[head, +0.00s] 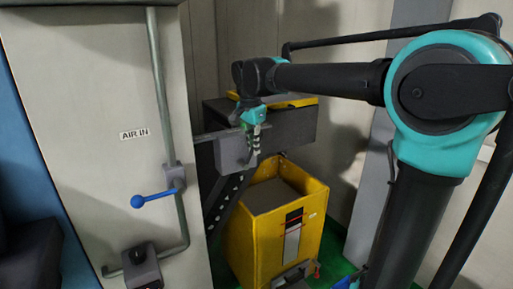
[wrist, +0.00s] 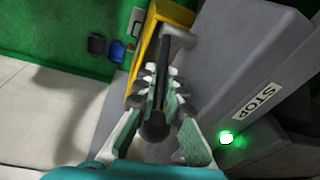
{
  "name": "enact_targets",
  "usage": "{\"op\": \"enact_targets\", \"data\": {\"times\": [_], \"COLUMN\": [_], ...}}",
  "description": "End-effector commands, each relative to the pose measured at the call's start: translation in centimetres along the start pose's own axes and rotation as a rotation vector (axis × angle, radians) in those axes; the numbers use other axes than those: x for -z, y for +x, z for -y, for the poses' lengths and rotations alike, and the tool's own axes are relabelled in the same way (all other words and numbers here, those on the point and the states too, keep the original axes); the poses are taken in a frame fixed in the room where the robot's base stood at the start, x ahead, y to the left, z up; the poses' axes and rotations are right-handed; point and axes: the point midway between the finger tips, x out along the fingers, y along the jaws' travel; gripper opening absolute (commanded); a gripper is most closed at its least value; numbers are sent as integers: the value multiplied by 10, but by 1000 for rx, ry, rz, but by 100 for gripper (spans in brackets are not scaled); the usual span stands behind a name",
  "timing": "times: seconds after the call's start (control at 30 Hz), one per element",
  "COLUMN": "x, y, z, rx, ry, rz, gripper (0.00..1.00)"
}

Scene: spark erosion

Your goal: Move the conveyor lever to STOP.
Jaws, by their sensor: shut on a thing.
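The conveyor lever (wrist: 155,125) shows in the wrist view as a black rod with a round black knob. My gripper (wrist: 162,88) is shut on it, with a finger on either side of the rod. A STOP label (wrist: 257,100) is on the grey housing to the right of the lever, and a green lamp (wrist: 226,137) glows below the label. In the head view my gripper (head: 254,145) points down in front of a grey box (head: 232,152) at the conveyor (head: 285,127). The lever cannot be made out there.
A yellow bin (head: 256,238) stands below the conveyor. A pale cabinet on the left carries an AIR IN label (head: 133,134), a grey pipe (head: 161,90) and a blue-handled valve (head: 155,197). A wall is close behind the conveyor.

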Motion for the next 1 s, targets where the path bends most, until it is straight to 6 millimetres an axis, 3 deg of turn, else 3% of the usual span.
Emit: {"op": "enact_targets", "data": {"times": [0.4, 0.83, 0.87, 1.0], "x": [-22, -23, -23, -23], "y": [-9, -11, -11, -11], "z": [4, 5, 5, 5], "rx": [-47, -52, -52, -52], "ry": [-35, -35, -35, -36], "rz": [-286, -323, -323, -323], "gripper": [0, 0, 11, 29]}}
